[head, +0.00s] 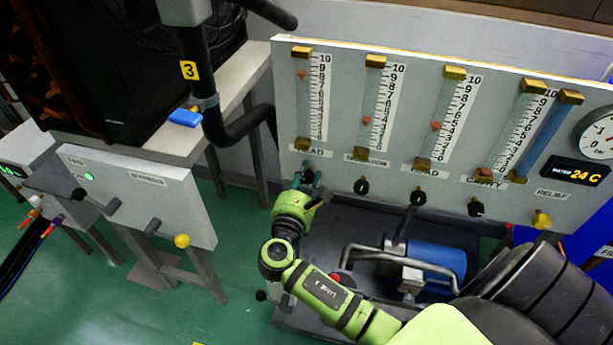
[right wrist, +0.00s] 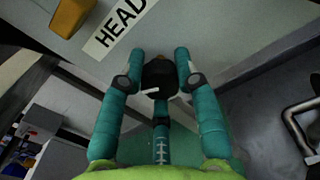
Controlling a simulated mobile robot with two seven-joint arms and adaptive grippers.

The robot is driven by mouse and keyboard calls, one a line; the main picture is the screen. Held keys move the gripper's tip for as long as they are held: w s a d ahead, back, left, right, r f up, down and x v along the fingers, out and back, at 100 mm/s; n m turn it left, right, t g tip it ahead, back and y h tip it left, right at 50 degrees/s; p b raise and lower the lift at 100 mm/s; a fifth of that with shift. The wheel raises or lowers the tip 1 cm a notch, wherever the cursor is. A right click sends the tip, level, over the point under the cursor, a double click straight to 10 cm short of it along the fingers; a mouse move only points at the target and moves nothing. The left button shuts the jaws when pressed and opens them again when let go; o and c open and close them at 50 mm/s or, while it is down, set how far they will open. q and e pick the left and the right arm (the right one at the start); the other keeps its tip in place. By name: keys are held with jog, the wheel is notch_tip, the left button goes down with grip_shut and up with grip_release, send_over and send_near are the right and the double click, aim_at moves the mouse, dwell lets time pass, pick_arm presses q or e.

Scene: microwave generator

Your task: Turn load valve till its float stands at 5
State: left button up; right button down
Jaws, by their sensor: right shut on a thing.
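The load tube, third from the left on the grey panel, has an orange float (head: 436,126) standing around the 5 mark; the exact reading is too small to tell. Its black load valve knob (head: 418,197) is below the tube, with no gripper on it. My right gripper (head: 308,175) is at the leftmost valve, under the tube labelled HEAD. In the right wrist view its teal fingers (right wrist: 161,62) are shut on either side of the black head valve knob (right wrist: 158,76). The head float (head: 302,74) stands high, around 8 to 9. My left gripper is not in view.
Other black knobs (head: 361,186) and a yellow relief knob (head: 542,219) line the panel's lower edge. Below are a blue motor (head: 437,262) and bent metal pipes (head: 375,255). A side panel with a yellow-tipped lever (head: 181,241) stands at left.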

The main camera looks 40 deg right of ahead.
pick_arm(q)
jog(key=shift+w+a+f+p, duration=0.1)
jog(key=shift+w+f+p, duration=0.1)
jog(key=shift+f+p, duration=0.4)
pick_arm(e)
jog(key=shift+f+m, duration=0.15)
jog(key=shift+m, duration=0.65)
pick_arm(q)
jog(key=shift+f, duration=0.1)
pick_arm(e)
jog(key=c, duration=0.9)
grip_release()
jog(key=shift+s+a, duration=0.1)
jog(key=v, duration=1.1)
jog(key=shift+s+a, duration=0.25)
jog(key=shift+a, duration=0.1)
